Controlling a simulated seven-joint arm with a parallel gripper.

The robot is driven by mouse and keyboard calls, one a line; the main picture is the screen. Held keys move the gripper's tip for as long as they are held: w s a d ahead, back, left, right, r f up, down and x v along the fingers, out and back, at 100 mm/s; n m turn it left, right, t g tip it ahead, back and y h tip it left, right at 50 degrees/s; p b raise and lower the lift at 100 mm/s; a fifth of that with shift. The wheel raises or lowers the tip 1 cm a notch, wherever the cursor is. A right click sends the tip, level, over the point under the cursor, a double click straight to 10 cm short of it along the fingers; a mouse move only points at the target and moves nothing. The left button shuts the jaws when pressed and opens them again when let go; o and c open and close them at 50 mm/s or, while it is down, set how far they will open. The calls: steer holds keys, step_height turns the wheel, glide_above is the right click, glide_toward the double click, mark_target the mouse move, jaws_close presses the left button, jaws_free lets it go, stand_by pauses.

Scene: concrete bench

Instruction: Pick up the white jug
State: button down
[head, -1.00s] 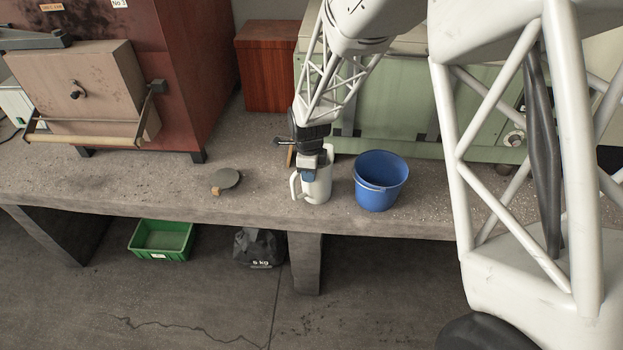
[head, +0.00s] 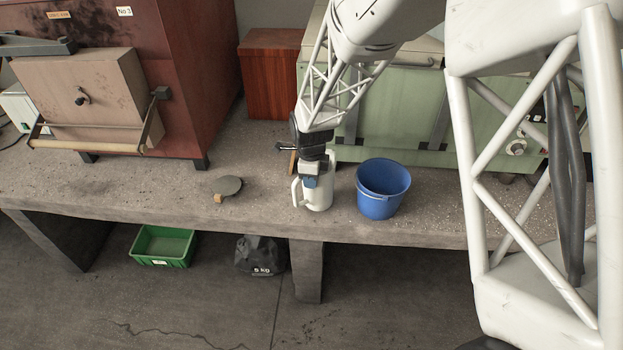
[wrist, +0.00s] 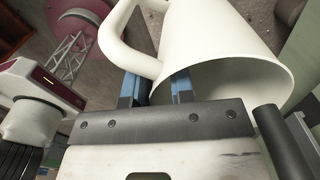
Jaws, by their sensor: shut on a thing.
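The white jug (head: 322,196) is upright at the front part of the concrete bench, with its handle to the left. My gripper (head: 310,180) points down at its top and covers part of it. In the wrist view the jug (wrist: 205,35) shows its wide open mouth and its handle. My gripper (wrist: 156,90) is shut on the jug's wall beside the handle, one blue-padded finger at the mouth and the other on the handle side. I cannot tell whether the jug's base touches the bench.
A blue bucket (head: 382,190) stands close right of the jug. A small dark round-topped object (head: 228,187) lies to the left. A green machine (head: 400,110) and a red-brown box (head: 270,75) stand behind. The bench front edge (head: 250,233) is close.

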steer(key=s, duration=1.7)
steer(key=shift+s, duration=0.1)
